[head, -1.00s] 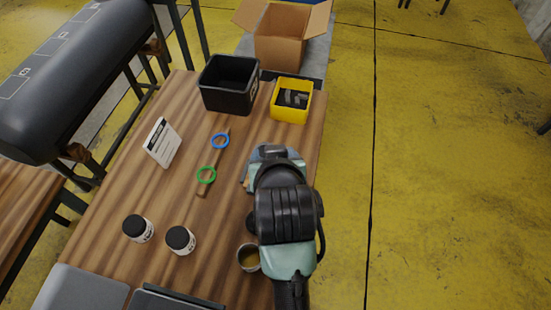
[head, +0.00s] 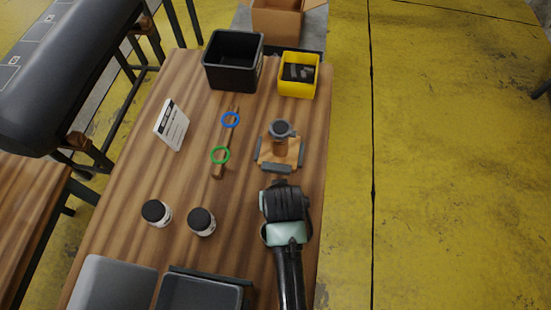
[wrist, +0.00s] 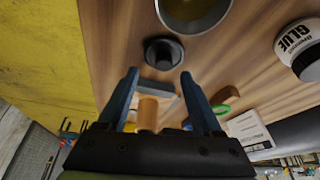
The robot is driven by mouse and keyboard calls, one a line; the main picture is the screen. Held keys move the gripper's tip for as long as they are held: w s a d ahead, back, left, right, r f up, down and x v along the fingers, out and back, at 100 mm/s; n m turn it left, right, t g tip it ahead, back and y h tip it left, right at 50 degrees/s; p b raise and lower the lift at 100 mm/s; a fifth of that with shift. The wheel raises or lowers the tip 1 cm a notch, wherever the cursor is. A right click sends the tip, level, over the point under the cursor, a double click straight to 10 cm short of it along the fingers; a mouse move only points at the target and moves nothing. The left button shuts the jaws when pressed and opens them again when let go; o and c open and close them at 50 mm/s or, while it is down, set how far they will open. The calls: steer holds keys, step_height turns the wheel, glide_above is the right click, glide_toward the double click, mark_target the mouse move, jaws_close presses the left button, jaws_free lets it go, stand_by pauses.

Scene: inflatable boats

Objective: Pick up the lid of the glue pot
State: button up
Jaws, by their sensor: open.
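The dark round lid (wrist: 163,52) with a raised knob lies flat on the wooden table in the wrist view. Beside it is an open pot (wrist: 195,30) with an amber inside, cut off by the top edge. My gripper (wrist: 160,74) is open and empty. Its two blue fingers point towards the lid, with the lid just past the tips and no contact visible. In the head view my arm hides the fingers, the lid and the open pot.
A wooden stand with grey bars (head: 280,150) is close to my gripper. Two black-capped glue jars (head: 156,213) (head: 201,221) stand to the left.

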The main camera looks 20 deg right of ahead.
steer(key=shift+a+x, duration=0.15)
steer(key=shift+x, duration=0.95)
steer(key=shift+a+x, duration=0.15)
steer(key=shift+x, duration=1)
steer(key=shift+c, duration=0.4)
jaws_close()
